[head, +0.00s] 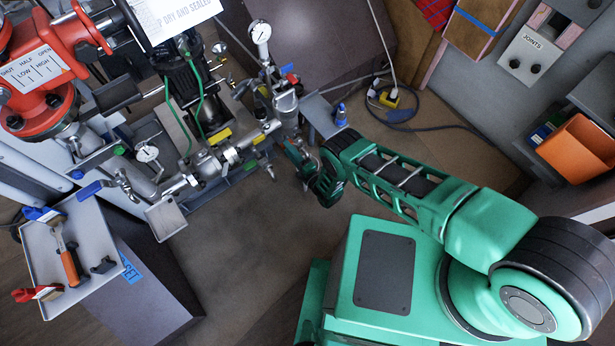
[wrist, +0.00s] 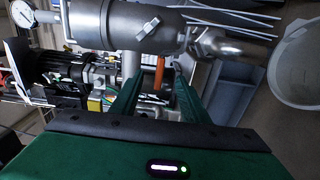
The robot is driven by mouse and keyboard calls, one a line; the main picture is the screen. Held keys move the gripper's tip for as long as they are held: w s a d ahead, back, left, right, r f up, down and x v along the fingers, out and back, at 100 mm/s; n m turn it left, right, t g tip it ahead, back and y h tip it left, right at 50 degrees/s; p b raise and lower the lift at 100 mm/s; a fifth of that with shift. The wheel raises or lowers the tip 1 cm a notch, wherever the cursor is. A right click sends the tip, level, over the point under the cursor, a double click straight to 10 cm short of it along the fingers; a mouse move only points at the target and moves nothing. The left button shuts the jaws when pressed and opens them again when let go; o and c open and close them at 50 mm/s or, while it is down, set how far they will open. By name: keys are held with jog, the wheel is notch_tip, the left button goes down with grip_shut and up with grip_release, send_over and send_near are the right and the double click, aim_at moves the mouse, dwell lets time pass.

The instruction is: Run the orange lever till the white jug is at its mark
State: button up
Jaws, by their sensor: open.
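The orange lever (wrist: 160,72) shows in the wrist view as a short upright bar below a grey metal pipe body (wrist: 150,30). My gripper (wrist: 158,88) is open, its two green fingers on either side of the lever's line of sight. I cannot tell whether they touch it. In the head view my gripper (head: 296,150) is beside the pipework, and I cannot make out the orange lever there. A pale round vessel (wrist: 298,65), perhaps the white jug, is cut off at the right edge of the wrist view. Its level and mark cannot be seen.
A pressure gauge (head: 260,32) stands above the pipes. A red valve actuator (head: 60,55) is at the upper left. A tray with brushes (head: 85,245) is at the lower left, and an orange bin (head: 578,150) at the right. Brown floor (head: 260,235) lies open below the pipework.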

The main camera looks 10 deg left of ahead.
jog(key=v, duration=0.5)
jog(key=shift+s+d, duration=0.1)
jog(key=shift+s, duration=0.05)
dwell(0.3)
